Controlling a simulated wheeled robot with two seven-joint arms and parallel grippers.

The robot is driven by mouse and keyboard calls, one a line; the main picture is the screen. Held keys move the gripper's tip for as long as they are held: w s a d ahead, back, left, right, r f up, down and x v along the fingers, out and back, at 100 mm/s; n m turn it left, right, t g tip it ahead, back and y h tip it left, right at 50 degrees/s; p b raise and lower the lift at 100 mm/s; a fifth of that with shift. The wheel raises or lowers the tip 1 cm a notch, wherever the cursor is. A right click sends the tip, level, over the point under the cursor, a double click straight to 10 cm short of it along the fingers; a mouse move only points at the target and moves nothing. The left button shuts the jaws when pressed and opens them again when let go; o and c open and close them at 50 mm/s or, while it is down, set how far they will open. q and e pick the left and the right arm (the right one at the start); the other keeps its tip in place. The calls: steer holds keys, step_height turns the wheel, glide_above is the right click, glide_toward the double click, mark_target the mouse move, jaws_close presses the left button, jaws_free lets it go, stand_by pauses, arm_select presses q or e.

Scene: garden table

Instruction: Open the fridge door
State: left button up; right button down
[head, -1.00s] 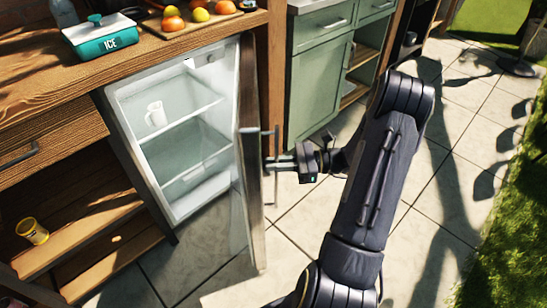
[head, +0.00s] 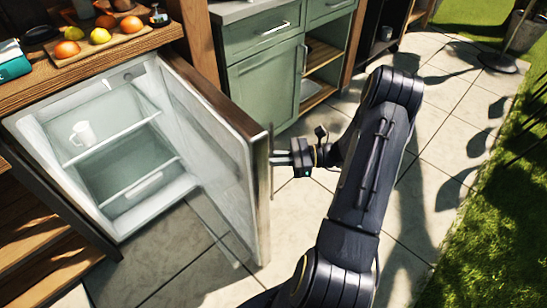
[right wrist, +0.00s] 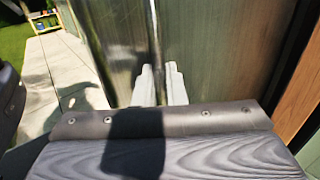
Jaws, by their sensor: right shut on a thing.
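The fridge door (head: 205,120) stands wide open, swung out to the right of the fridge body (head: 22,140), with its pale inner face showing in the head view. A thin vertical handle (head: 271,150) is on its outer side near the free edge. My right gripper (head: 278,159) is shut on this handle. In the right wrist view the pale fingers (right wrist: 160,85) sit on either side of the handle bar (right wrist: 154,40), in front of the door's metallic outer face (right wrist: 215,45). My left gripper is not in view.
A white mug (head: 83,134) stands on a shelf inside the fridge. Fruit on a board (head: 125,38) and a teal box (head: 12,62) are on the wooden counter above. A green cabinet (head: 262,85) stands right of the fridge, behind the door. Paved floor (head: 440,140) is clear at right.

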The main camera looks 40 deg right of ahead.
steer(key=shift+d, duration=0.2)
steer(key=c, duration=1.6)
jaws_free()
steer(key=shift+c, duration=0.2)
steer(key=v, duration=0.7)
steer(key=shift+s+d+p, duration=0.2)
steer(key=shift+d+p, duration=0.1)
